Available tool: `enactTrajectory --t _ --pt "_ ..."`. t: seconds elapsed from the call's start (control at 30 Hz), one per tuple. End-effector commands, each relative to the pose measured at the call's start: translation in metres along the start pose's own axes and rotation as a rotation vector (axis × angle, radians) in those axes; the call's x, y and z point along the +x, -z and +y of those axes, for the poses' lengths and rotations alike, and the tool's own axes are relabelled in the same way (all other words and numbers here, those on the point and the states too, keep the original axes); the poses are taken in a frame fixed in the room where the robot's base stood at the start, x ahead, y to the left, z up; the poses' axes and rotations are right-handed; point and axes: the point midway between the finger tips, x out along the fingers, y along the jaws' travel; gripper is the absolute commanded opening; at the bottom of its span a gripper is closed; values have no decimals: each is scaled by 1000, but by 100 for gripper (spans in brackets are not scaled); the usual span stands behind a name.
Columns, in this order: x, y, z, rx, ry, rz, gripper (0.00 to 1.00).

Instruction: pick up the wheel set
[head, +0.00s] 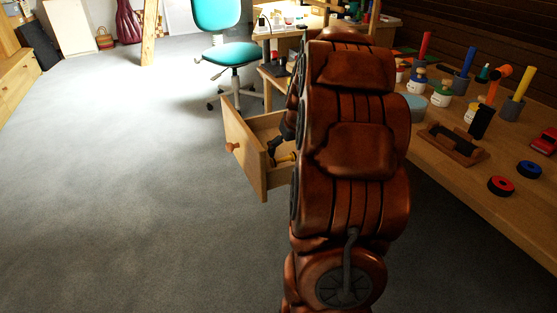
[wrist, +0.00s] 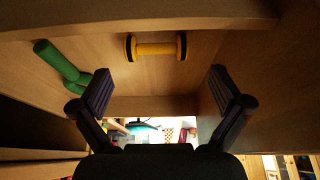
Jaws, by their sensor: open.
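The wheel set (wrist: 156,48) is a yellow axle with a dark-rimmed wheel at each end. It lies across the wooden floor of the open drawer (wrist: 205,50) in the wrist view. My gripper (wrist: 160,78) is open, with its two dark fingers apart and nothing between them. The wheel set appears just beyond the fingertips, roughly centred between them and apart from both. In the head view, a small yellow part of the wheel set (head: 286,158) shows inside the drawer (head: 246,150), while my arm hides most of the drawer's inside.
A green object (wrist: 62,62) lies left of the wheel set, close to the left finger. Drawer walls stand near both fingers. The workbench (head: 455,188) at right holds paint pots, tape rolls and a red toy car. A teal chair (head: 230,55) stands behind; the left floor is clear.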

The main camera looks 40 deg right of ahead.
Motion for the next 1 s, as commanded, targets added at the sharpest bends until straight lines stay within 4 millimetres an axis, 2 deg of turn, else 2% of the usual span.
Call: enactTrajectory --t 0.1,0.33,0.6,0.9,1.0 --pt "13 -2 3 5 -2 -1 100" --pt "28 1 5 8 -3 1 100" --pt "64 7 5 6 -4 0 100" --pt "67 8 4 5 -3 1 100" --pt "67 8 4 4 -3 1 90"
